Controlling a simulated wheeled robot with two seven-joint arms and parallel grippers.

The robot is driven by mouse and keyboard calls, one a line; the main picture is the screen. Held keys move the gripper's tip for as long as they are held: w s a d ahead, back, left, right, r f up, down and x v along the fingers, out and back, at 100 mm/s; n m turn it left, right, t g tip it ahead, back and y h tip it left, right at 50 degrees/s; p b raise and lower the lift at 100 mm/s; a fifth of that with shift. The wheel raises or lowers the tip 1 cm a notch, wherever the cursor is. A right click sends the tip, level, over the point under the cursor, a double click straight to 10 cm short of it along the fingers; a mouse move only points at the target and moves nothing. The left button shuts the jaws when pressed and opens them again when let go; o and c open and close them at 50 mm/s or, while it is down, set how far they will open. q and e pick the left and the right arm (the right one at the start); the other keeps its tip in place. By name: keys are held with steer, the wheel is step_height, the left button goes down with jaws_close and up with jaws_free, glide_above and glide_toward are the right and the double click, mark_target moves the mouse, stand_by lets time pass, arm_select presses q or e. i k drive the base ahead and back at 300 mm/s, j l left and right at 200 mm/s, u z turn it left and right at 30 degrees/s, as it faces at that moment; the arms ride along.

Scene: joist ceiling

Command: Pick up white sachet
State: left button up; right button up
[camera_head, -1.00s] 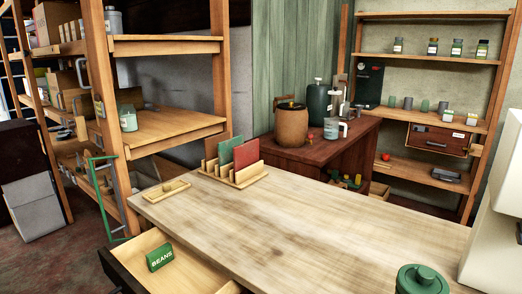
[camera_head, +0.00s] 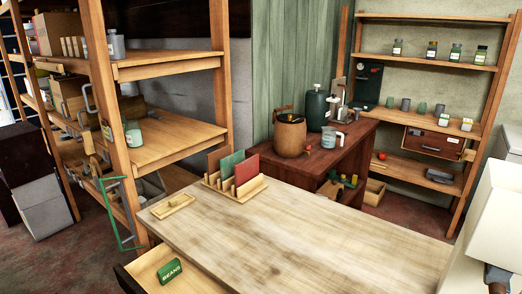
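I cannot make out a white sachet for certain in the head view. A pale wooden table (camera_head: 310,230) fills the lower middle. Its drawer (camera_head: 205,280) is open at the bottom left, with a green packet marked BEANS (camera_head: 170,271) in it. On the table's far left stand a wooden rack (camera_head: 237,190) with a green and a red panel, and a small wooden tray (camera_head: 172,206).
A wooden shelf unit (camera_head: 168,142) stands at the left. A dark red-brown bench (camera_head: 345,150) with a kettle-like jug stands behind the table. Wall shelves (camera_head: 425,62) hold jars at the back right. White shapes cover the right edge. The table's middle is bare.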

mark_target(142, 200)
steer(key=i+j, duration=0.15)
steer(key=j, duration=0.4)
steer(key=i+j+z, duration=0.1)
steer(key=j, duration=0.45)
steer(key=i+j, duration=0.15)
steer(key=j, duration=0.45)
steer(key=i+j, duration=0.1)
steer(key=j, duration=0.45)
steer(key=i+j+z, duration=0.1)
steer(key=j, duration=0.45)
steer(key=i+j, duration=0.1)
steer(key=j, duration=0.5)
steer(key=i+j, duration=0.1)
steer(key=j, duration=0.45)
steer(key=z, duration=0.05)
